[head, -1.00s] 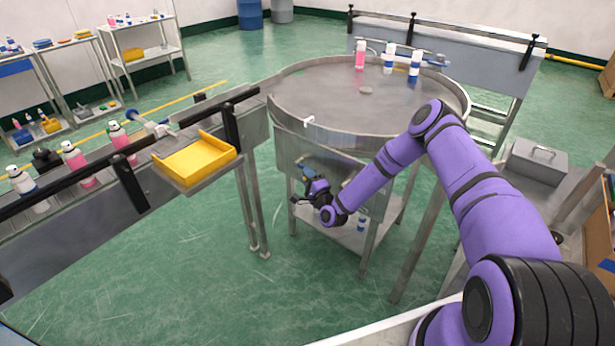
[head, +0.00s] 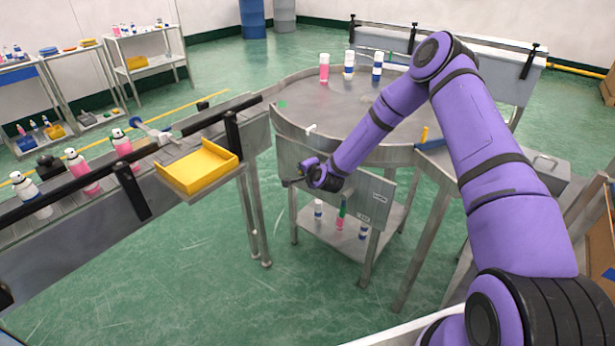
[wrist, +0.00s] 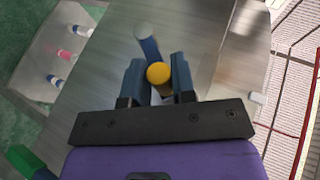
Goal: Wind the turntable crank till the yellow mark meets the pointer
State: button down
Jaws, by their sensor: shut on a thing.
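The round steel turntable (head: 330,105) carries one pink and two blue-and-white cans (head: 348,66) at its back. A small white piece, possibly the pointer (head: 311,129), sits on the front rim. A small green mark (head: 282,104) shows at the left edge of the disc. A yellow upright piece (head: 425,134) stands at the right rim; I cannot tell whether it is the yellow mark. My gripper (head: 300,172) is at the front panel below the rim. In the wrist view, my gripper (wrist: 160,82) is shut on the crank's yellow knob (wrist: 159,72), with the blue crank arm (wrist: 149,47) beyond.
A conveyor with pink and white cans (head: 77,168) and a yellow tray (head: 205,165) stands at left. A lower shelf with several small bottles (head: 340,222) lies under the turntable. A grey metal box (head: 545,170) stands at right. The green floor in front is clear.

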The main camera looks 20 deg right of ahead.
jog(key=w+a+r+n+g+h, duration=0.1)
jog(key=w+a+r+g+h, duration=0.1)
jog(key=w+a+g, duration=0.2)
jog(key=shift+w+r+g+h, duration=0.2)
jog(key=shift+w+g+h, duration=0.1)
jog(key=shift+w, duration=0.4)
dwell(0.7)
jog(key=shift+s+d+f, duration=0.1)
jog(key=shift+d, duration=0.1)
jog(key=c, duration=1)
grip_release()
jog(key=shift+d, duration=0.1)
jog(key=shift+c, duration=0.2)
